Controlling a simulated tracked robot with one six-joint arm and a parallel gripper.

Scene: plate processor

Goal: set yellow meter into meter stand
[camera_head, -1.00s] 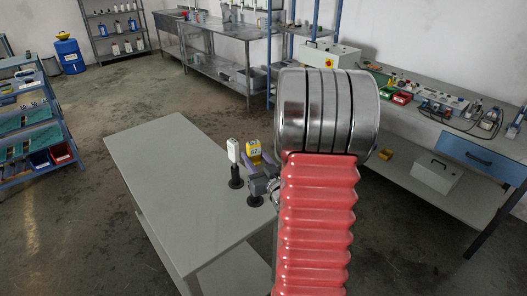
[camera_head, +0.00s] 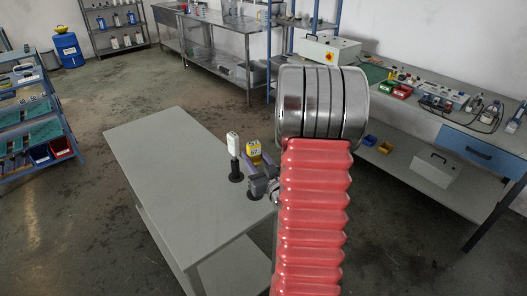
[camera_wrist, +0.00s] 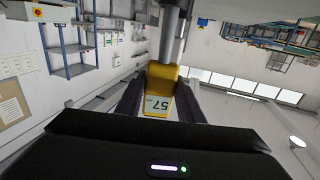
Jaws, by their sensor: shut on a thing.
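A grey post (camera_wrist: 173,38) meets the yellow end there; I cannot tell whether the meter is seated. A dark round stand base (camera_head: 254,195) shows below the meter, partly hidden by my gripper. A white meter (camera_head: 233,143) stands upright on a black stand (camera_head: 236,172) just left of it.
The grey table (camera_head: 180,185) is clear on its left and front parts. A workbench (camera_head: 440,110) with bins and devices runs along the right wall. Blue shelving (camera_head: 35,120) stands at the left. My arm hides the table's right side.

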